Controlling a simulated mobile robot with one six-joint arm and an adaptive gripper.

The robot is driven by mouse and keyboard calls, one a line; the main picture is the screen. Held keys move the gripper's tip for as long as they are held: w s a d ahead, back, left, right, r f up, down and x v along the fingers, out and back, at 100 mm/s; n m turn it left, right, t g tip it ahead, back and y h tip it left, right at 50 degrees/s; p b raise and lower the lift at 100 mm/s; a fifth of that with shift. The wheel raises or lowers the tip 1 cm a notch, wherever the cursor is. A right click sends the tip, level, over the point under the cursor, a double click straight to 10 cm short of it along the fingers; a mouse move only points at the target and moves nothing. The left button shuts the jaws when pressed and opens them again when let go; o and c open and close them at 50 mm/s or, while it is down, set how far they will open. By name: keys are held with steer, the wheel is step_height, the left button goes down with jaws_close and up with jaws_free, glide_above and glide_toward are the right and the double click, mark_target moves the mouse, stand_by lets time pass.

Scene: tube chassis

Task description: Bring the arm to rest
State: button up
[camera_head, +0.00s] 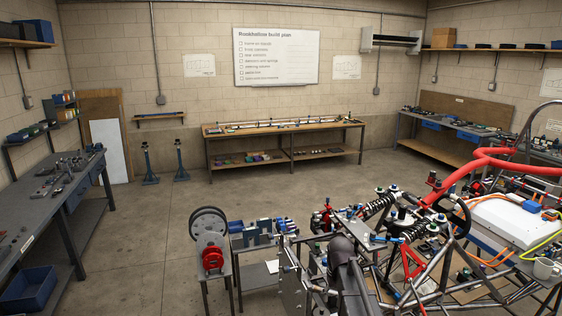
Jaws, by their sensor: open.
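A dark grey, rounded link of my arm (350,278) rises from the bottom edge, right of centre. It stands in front of the tube chassis (413,270) in the picture. I cannot make out my gripper or its fingertips. I see nothing held. Whether the arm touches the chassis or the parts around it cannot be told from this view.
A small stand with a black wheel and red part (212,250) and a vise-like blue tool (258,236) stand left of the arm. A long workbench (285,131) is at the back wall, another bench (50,195) at left. The floor (165,225) between is mostly clear.

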steer(key=s+f+b, duration=1.3)
steer(key=s, duration=0.3)
steer(key=shift+s+f+m, duration=0.15)
steer(key=shift+f+m, duration=0.15)
steer(key=shift+f, duration=0.05)
